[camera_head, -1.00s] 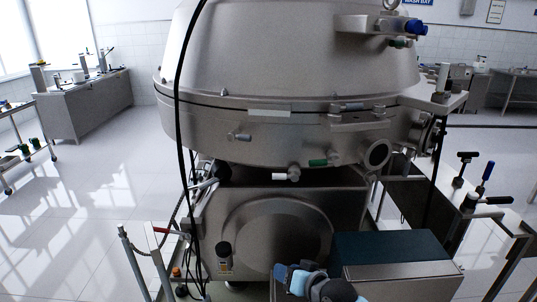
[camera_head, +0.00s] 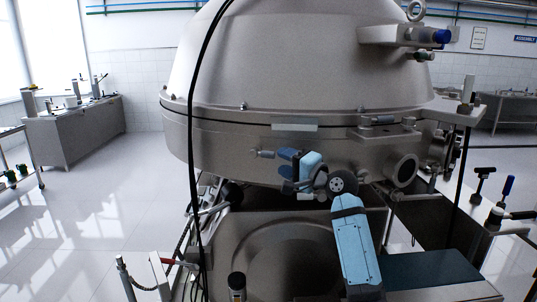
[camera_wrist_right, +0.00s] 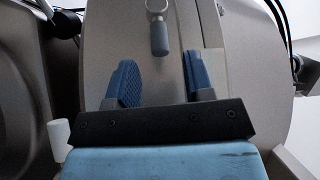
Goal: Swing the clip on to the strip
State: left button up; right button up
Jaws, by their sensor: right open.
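The clip, which I take to be the small grey cylinder with a ring at one end, sticks out from the separator's side (camera_head: 265,154). It also shows in the right wrist view, with its grey grip (camera_wrist_right: 159,38) ahead of and between my fingers. The strip, a pale flat plate (camera_head: 296,124), lies across the rim just above my right gripper, and its pale face (camera_wrist_right: 211,64) is partly behind a finger in the wrist view. My right gripper (camera_head: 284,164) is open, blue pads apart and empty, just right of the clip. My left gripper is not in view.
A white-tipped handle (camera_head: 305,196) sits just below my right gripper. A round port (camera_head: 403,171) and a latch bracket (camera_head: 382,133) stick out to the right. A black cable (camera_head: 190,130) hangs in front of the separator on the left.

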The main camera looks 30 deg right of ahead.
aim_at(273, 157)
jog(key=shift+x, duration=3.15)
jog(key=shift+c, duration=0.2)
